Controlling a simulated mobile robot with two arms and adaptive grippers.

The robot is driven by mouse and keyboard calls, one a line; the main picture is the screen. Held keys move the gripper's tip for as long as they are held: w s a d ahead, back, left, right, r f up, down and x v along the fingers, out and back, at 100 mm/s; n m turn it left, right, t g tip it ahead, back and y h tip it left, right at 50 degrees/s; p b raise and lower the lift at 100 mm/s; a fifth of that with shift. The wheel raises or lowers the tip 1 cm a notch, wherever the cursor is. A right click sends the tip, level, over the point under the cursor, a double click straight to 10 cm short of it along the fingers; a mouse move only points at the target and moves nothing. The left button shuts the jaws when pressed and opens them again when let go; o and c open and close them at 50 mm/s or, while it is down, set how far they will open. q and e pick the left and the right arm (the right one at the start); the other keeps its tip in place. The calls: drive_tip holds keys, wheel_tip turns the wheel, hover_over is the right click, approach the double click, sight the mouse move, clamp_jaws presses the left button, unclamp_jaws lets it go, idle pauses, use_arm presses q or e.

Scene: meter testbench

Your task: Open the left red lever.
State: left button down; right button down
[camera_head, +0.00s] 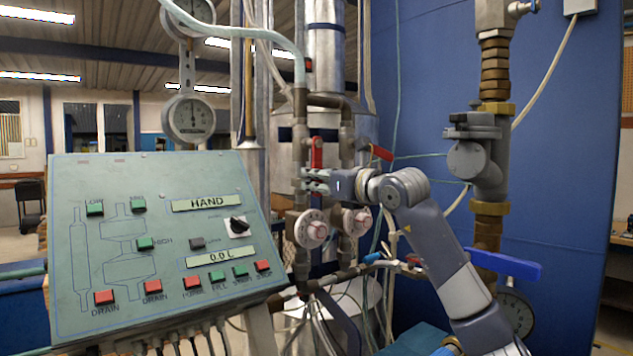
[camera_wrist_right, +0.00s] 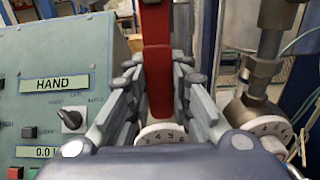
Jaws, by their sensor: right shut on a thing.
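The left red lever (camera_head: 317,152) is upright on the left pipe in the head view, its lower part meeting the fingers of my right gripper (camera_head: 315,182). In the right wrist view the red lever (camera_wrist_right: 157,75) runs down between the two fingers of my right gripper (camera_wrist_right: 160,95), which is shut on it. The fingers partly hide the valve body behind. A second red lever (camera_head: 381,152) sits on the pipe to the right, tilted, apart from the gripper. My left gripper is not in view.
A sloped control panel (camera_head: 120,180) with buttons and a knob stands at the left, near the gripper. Round dials (camera_head: 311,229) sit just below the gripper. A thick pipe with a grey valve (camera_head: 475,160) and a blue lever (camera_head: 505,264) are at the right.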

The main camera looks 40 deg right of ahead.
idle(0.4)
drive_tip(key=c, duration=1.4)
unclamp_jaws()
drive_tip(key=shift+w+a, duration=0.1)
drive_tip(key=s, duration=0.5)
drive_tip(key=shift+s+a, duration=0.2)
drive_tip(key=shift+s, duration=0.2)
approach(319, 180)
drive_tip(key=shift+s+a+r, duration=0.15)
drive_tip(key=shift+s+a, duration=0.1)
drive_tip(key=shift+s, duration=0.35)
drive_tip(key=shift+r, duration=0.1)
